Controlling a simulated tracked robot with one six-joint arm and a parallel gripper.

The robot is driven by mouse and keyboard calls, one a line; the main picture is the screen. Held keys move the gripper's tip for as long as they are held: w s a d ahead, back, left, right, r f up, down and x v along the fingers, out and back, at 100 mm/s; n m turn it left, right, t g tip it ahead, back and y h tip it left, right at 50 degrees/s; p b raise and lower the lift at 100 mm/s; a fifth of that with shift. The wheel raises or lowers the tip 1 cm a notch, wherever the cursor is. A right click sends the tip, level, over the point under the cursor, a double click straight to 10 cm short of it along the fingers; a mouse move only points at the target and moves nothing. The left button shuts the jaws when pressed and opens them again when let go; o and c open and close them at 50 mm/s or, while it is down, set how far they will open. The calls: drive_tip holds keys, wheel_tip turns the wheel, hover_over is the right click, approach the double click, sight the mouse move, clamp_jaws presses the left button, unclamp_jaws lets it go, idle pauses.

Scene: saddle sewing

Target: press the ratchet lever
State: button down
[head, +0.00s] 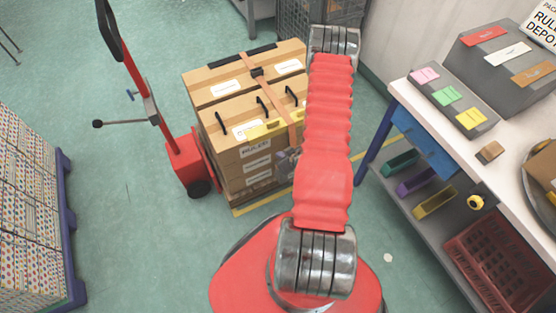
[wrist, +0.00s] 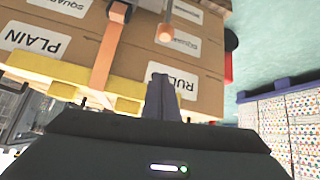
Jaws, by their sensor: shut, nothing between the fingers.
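A stack of cardboard cartons (head: 240,150) stands at the centre of the head view, with an orange strap (head: 278,101) over it and a dark buckle (head: 257,72) on top. In the wrist view the strap (wrist: 104,55) runs past a black fitting (wrist: 118,12). Beside it a grey rod with an orange end (wrist: 165,33) hangs into view; I cannot tell for certain whether it is the ratchet lever. My gripper (wrist: 163,98) is shut and empty, its fingertips in front of a "RULES" label and apart from the rod. In the head view my arm hides much of it.
Yellow edge pieces (wrist: 75,75) lie along the cartons near my fingers. A red hand truck (head: 185,160) stands left of the stack. A workbench (head: 450,145) with bins is at right, and a patterned pallet load (head: 30,200) at left. Floor between is clear.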

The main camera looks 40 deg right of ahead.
drive_tip(key=shift+w+d+f, duration=0.15)
drive_tip(key=shift+w+f, duration=0.4)
drive_tip(key=shift+f, duration=0.95)
drive_tip(key=shift+w+d+f, duration=0.2)
drive_tip(key=shift+w+f, duration=0.3)
drive_tip(key=shift+f, duration=0.95)
drive_tip(key=shift+w+d+f, duration=0.15)
drive_tip(key=shift+w+f, duration=0.4)
drive_tip(key=shift+f, duration=0.95)
